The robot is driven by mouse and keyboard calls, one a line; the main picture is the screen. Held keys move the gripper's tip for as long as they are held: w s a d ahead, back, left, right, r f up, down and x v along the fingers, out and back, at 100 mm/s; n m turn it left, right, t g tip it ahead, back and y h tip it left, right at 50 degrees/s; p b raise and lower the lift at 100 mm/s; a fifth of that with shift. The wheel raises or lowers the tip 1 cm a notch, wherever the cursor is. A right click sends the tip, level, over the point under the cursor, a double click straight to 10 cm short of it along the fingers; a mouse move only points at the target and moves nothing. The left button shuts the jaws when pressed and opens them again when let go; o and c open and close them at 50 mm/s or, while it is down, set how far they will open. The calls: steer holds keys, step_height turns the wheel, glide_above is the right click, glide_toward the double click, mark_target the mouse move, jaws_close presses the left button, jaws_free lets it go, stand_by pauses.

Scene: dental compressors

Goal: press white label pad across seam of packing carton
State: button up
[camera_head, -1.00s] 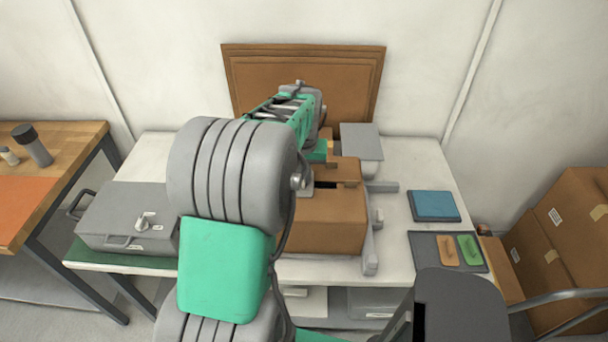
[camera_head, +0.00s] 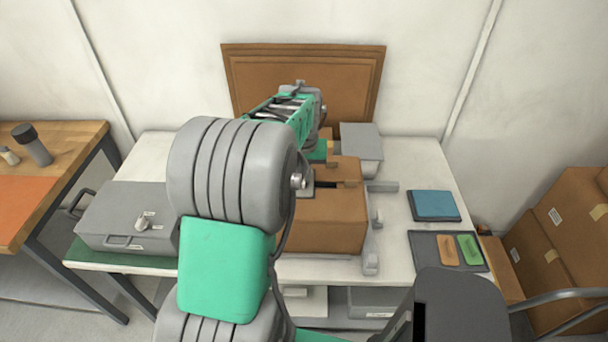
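The brown packing carton (camera_head: 335,222) stands on the white table in the middle, below the end of my arm. A dark slot or gap shows on its top, partly covered by my arm. My gripper (camera_head: 322,184) is at the top of the carton, mostly hidden behind my own arm links. I cannot tell whether its fingers are open or shut, or whether they touch the carton. I cannot make out the white label pad; it may be hidden behind my arm or gripper.
A grey case (camera_head: 130,218) lies at the table's left. A grey rail (camera_head: 371,240) runs along the carton's right side, with a grey box (camera_head: 361,148) behind. At right lie a blue pad (camera_head: 434,205) and a dark tray (camera_head: 425,241) with orange and green pieces.

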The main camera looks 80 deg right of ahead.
steer(key=o, duration=0.5)
steer(key=shift+f, duration=0.15)
